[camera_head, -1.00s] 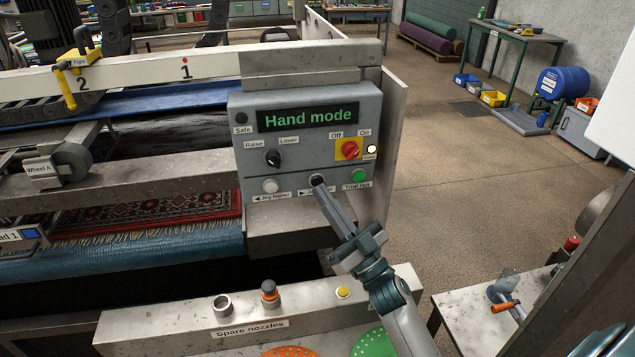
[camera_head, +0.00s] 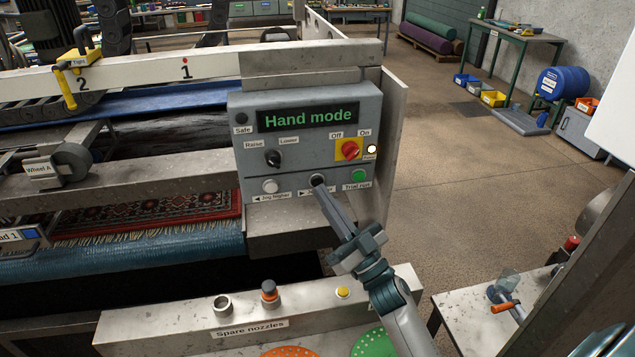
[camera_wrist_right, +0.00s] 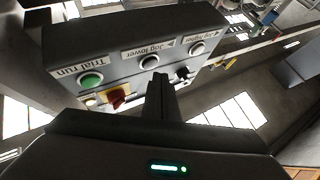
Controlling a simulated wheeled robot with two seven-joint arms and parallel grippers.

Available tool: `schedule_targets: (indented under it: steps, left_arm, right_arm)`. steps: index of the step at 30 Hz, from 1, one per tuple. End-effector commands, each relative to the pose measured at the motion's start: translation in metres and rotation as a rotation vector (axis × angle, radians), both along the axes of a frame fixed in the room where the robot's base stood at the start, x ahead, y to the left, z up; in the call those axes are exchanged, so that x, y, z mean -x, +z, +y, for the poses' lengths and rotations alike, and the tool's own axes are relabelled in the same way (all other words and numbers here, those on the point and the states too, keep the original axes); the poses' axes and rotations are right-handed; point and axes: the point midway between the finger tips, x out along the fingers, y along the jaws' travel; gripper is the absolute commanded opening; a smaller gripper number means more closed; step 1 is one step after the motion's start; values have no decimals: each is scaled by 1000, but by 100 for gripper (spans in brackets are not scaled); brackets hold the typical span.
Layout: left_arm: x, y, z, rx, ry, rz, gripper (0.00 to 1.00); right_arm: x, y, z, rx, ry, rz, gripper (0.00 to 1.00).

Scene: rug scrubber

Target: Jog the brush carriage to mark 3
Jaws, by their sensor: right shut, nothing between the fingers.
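The grey control panel (camera_head: 310,130) faces me, with its display reading "Hand mode". My right gripper (camera_head: 322,190) is shut and empty, its tips at the dark jog button (camera_head: 317,180) in the lower row. In the right wrist view the tips (camera_wrist_right: 158,78) overlap the edge of the "Jog lower" button (camera_wrist_right: 149,62); I cannot tell whether they press it. The white "Jog higher" button (camera_head: 270,186) is to its left. I cannot identify the brush carriage for certain. My left gripper is not in view.
The panel also has a Raise/Lower knob (camera_head: 272,158), a red Off/On switch (camera_head: 349,150) and a green "Trial run" button (camera_head: 359,175). A spare nozzles shelf (camera_head: 180,325) stands in front. Floor right is open.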

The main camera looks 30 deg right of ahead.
Motion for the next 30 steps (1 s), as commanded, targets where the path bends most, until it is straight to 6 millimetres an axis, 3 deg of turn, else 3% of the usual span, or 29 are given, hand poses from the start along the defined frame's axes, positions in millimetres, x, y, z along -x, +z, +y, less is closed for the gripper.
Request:
schedule_targets:
  steps: [30]
  left_arm:
    - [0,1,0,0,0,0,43]
  right_arm:
    - [-8,0,-2,0,0,0,0]
